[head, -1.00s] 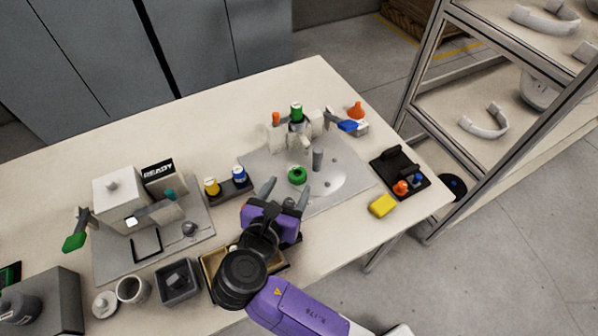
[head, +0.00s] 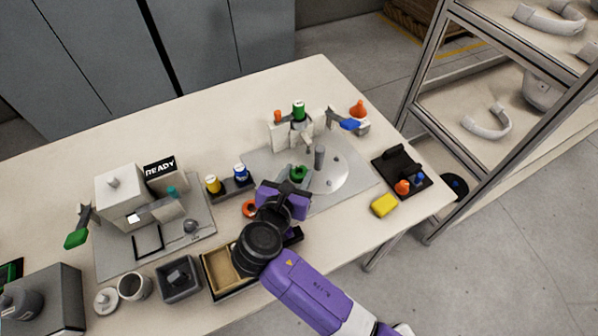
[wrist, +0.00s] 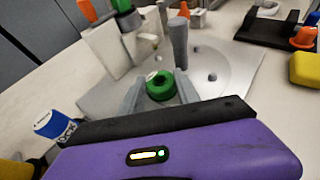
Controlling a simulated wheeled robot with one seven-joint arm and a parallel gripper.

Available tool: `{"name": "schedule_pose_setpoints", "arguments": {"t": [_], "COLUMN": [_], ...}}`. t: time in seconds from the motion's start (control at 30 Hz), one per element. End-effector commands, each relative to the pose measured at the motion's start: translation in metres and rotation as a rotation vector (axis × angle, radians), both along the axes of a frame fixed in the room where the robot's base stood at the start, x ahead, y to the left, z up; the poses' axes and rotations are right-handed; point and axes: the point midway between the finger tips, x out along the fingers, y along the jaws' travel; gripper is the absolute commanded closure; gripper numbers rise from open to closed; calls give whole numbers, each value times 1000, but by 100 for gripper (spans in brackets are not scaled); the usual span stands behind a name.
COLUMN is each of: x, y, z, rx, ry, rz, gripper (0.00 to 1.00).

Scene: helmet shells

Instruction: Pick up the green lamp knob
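The green round knob (head: 298,173), with a pale centre, is at the near-left part of the grey plate. It also shows in the wrist view (wrist: 160,86), between the two grey fingertips. My purple gripper (head: 291,181) reaches it from the near side. In the wrist view my gripper (wrist: 160,92) has its fingers apart, one on each side of the knob. I cannot tell whether they touch it. The knob's near lower part is partly hidden in the head view.
The grey plate (head: 348,178) carries a grey post (head: 319,157) and a white fixture with a green-capped part (head: 299,112) just beyond the knob. A yellow block (head: 384,206) lies right. Yellow and blue bottles (head: 240,173) stand left. A wooden tray (head: 212,275) is near.

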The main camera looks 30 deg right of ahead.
Motion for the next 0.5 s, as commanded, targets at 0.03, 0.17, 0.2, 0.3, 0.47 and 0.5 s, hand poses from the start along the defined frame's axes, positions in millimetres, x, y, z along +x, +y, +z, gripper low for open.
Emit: {"name": "schedule_pose_setpoints", "arguments": {"t": [0.03, 0.17, 0.2, 0.3, 0.47, 0.5], "x": [0, 0, 0, 0, 0, 0], "y": [0, 0, 0, 0, 0, 0], "z": [0, 0, 0, 0, 5, 8], "rx": [0, 0, 0, 0, 1, 1], "ry": [0, 0, 0, 0, -1, -2], "rz": [0, 0, 0, 0, 0, -1], "gripper": [87, 100, 100, 100, 100, 100]}}
